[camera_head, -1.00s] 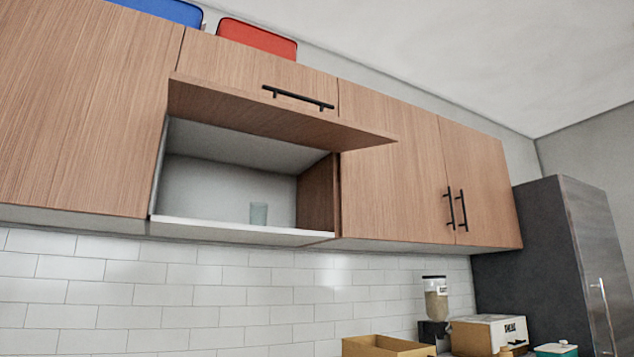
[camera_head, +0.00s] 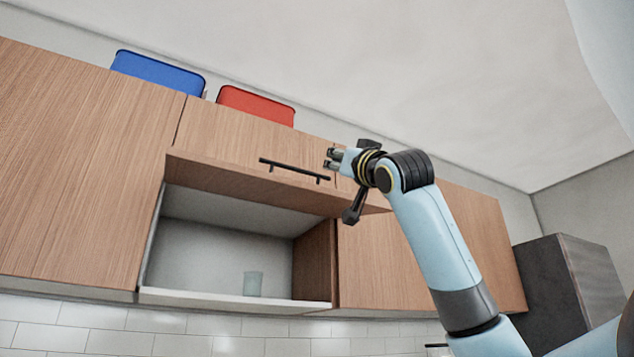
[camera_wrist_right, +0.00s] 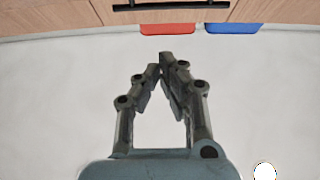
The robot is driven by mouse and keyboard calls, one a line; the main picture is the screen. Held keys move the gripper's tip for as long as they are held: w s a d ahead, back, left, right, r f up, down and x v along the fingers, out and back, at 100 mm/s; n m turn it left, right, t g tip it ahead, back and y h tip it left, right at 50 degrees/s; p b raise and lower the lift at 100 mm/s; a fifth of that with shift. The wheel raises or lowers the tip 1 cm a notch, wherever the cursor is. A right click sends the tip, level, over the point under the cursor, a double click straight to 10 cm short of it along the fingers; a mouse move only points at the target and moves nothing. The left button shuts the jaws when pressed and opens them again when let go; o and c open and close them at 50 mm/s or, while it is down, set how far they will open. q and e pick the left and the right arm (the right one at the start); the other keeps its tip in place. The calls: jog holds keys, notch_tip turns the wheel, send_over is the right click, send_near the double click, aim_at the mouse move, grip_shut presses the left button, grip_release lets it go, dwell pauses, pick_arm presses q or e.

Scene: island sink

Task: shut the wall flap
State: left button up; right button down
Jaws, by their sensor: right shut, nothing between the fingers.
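The wall flap (camera_head: 235,135) is a wooden cabinet door, tilted up and outward, with its underside showing above an open compartment (camera_head: 215,250). Its black bar handle (camera_head: 295,170) runs along the front face. My right gripper (camera_head: 331,158) is shut and empty, near the handle's right end in the head view; I cannot tell whether it touches the flap. In the right wrist view the fingertips (camera_wrist_right: 160,62) meet over pale background, with the handle (camera_wrist_right: 170,5) apart from them at the top edge. My left gripper is not in view.
A glass (camera_head: 252,284) stands inside the compartment. A blue case (camera_head: 158,80) and a red case (camera_head: 255,105) sit on top of the cabinets. Closed cabinet doors flank the opening, and a dark fridge (camera_head: 545,290) stands at the right.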

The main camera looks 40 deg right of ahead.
aim_at(314, 173)
jog(key=r+p+x, duration=0.1)
jog(key=p+x, duration=0.5)
jog(key=x, duration=0.5)
notch_tip(314, 173, down, 5)
jog(key=shift+w+f+b, duration=0.1)
jog(key=shift+w+b, duration=0.05)
jog(key=shift+b, duration=0.25)
